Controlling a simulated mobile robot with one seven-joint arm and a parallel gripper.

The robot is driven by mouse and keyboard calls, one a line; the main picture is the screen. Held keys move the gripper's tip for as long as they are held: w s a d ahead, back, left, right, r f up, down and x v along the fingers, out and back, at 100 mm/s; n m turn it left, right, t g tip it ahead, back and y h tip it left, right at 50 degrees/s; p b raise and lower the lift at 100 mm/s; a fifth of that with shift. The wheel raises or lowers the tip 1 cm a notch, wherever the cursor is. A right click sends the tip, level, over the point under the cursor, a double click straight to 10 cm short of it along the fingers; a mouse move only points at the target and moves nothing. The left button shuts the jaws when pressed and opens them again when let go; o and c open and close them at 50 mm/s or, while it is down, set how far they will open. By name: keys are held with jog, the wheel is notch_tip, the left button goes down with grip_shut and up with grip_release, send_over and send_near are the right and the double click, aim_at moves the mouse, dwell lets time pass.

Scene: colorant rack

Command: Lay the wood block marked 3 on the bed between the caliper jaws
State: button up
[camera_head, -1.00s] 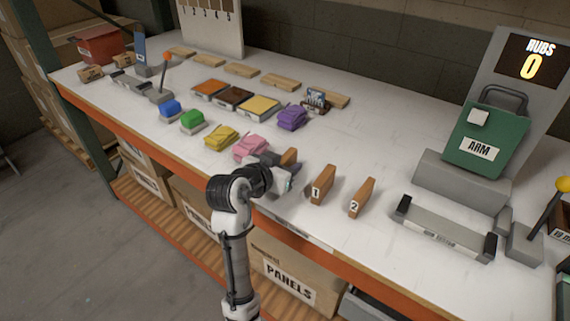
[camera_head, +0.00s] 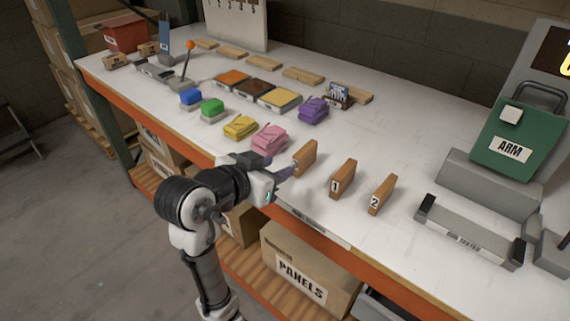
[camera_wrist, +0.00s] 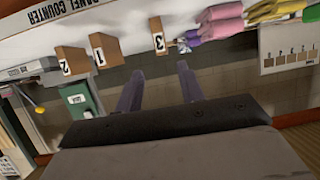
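The wood block marked 3 (camera_head: 305,157) stands upright near the table's front edge, leftmost of three brown blocks. Its number faces the wrist camera (camera_wrist: 157,31). My gripper (camera_head: 287,170) is just left of it in the head view. In the wrist view, my gripper (camera_wrist: 160,70) is open and empty, its two fingers apart, with block 3 beyond the fingertips and roughly between them. A long grey bed (camera_head: 470,238) with a dark upright piece at each end lies at the right; its label includes "TESTER". I cannot tell if these are the caliper jaws.
Block 1 (camera_head: 342,180) and block 2 (camera_head: 381,195) stand in a row right of block 3. A pink cloth stack (camera_head: 269,139) is close behind my gripper. A green ARM panel (camera_head: 508,135) stands back right.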

jog(key=shift+s+a+r, duration=0.1)
jog(key=shift+s+a, duration=0.05)
jog(key=shift+s, duration=0.2)
